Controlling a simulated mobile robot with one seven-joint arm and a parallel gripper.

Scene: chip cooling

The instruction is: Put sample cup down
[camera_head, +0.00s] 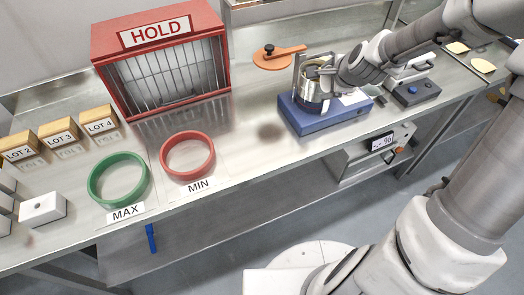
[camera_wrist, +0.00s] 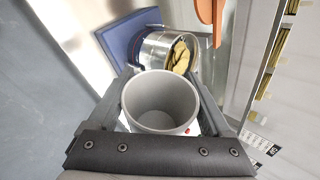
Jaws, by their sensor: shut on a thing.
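The sample cup (camera_wrist: 160,102) is a grey, open-topped cup. In the wrist view it sits between the two fingers of my gripper (camera_wrist: 165,82), which is shut on it; its inside looks empty. In the head view my gripper (camera_head: 322,70) is at the metal vessel (camera_head: 307,92) on the blue base (camera_head: 325,118). The cup is hard to make out there. In the wrist view the metal vessel (camera_wrist: 168,50) holds yellowish chips and lies just beyond the cup. I cannot tell whether they touch.
An orange paddle (camera_head: 278,58) lies behind the blue base. The red HOLD cage (camera_head: 160,65), red MIN ring (camera_head: 187,156) and green MAX ring (camera_head: 118,180) are to the left. The bench between is clear.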

